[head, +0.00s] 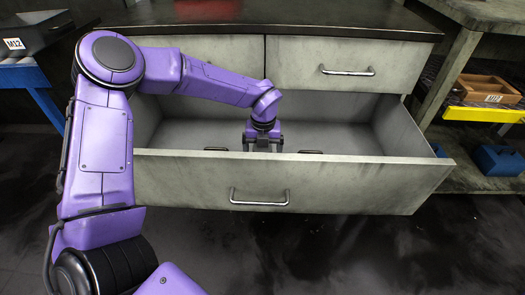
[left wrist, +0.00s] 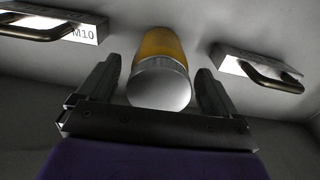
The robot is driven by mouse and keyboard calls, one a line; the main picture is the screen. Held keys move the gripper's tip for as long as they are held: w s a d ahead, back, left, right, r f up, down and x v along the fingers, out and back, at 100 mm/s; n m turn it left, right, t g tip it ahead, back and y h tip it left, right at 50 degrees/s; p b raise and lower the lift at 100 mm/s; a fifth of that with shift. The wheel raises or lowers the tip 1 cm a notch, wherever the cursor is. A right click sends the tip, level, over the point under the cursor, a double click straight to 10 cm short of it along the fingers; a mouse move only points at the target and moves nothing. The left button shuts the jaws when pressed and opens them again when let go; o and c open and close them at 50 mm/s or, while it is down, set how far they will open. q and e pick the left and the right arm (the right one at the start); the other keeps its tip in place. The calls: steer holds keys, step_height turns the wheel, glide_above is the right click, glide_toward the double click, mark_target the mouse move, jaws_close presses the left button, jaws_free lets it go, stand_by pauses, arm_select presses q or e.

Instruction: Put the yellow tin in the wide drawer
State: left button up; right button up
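The yellow tin (left wrist: 160,46) with a silver lid (left wrist: 160,84) shows in the left wrist view, between the two fingers of my left gripper (left wrist: 158,85). The fingers are spread, with a narrow gap on each side of the tin. In the head view my left gripper (head: 263,143) points down into the wide drawer (head: 215,189), which is pulled open. The drawer front hides the fingertips and the tin in that view. My right gripper is not in view.
Two handled pieces lie inside the drawer, one either side of the tin: a left one labelled M10 (left wrist: 88,32) and a right one (left wrist: 242,62). A closed drawer (head: 345,58) sits above. A wooden tray (head: 488,89) and blue bins (head: 500,160) stand on the right shelves.

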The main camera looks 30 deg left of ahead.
arm_select(q)
steer(key=shift+r, duration=0.1)
step_height(320, 180, up, 12)
steer(key=p, duration=0.3)
steer(key=shift+p, duration=0.35)
steer(key=shift+w, duration=0.1)
